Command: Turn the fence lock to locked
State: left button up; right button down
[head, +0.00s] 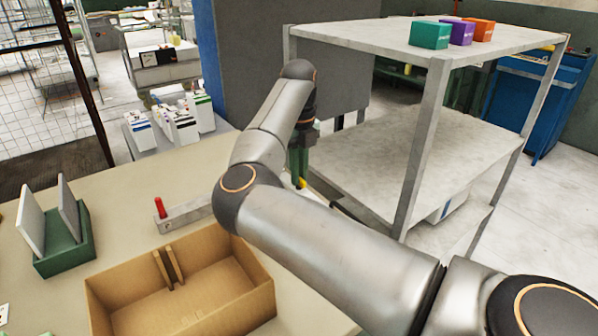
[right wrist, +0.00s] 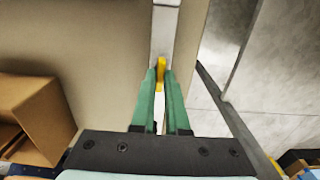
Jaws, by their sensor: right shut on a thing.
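A grey metal bar (head: 185,218) lies on the beige table, with a red upright knob (head: 160,207) near its left end. My right arm hides the rest of the bar in the head view. A small yellow piece, likely the fence lock's lever (right wrist: 161,70), is at the near end of a grey bar (right wrist: 164,35) in the right wrist view. My right gripper (right wrist: 162,76) has its green fingers closed around this yellow piece. In the head view the right gripper (head: 301,178) points down near the table's right edge. My left gripper is not in view.
An open cardboard box (head: 255,300) with a divider stands in front of the bar. A green holder (head: 68,243) with grey plates is at the left. A grey shelf (head: 408,140) with small coloured boxes on top stands close to the right of my gripper.

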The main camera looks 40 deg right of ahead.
jog(key=shift+m, duration=0.3)
jog(key=m, duration=0.3)
jog(key=shift+m, duration=0.4)
jog(key=m, duration=0.9)
jog(key=shift+r, duration=0.1)
jog(key=shift+m, duration=2.3)
jog(key=c, duration=0.9)
grip_release()
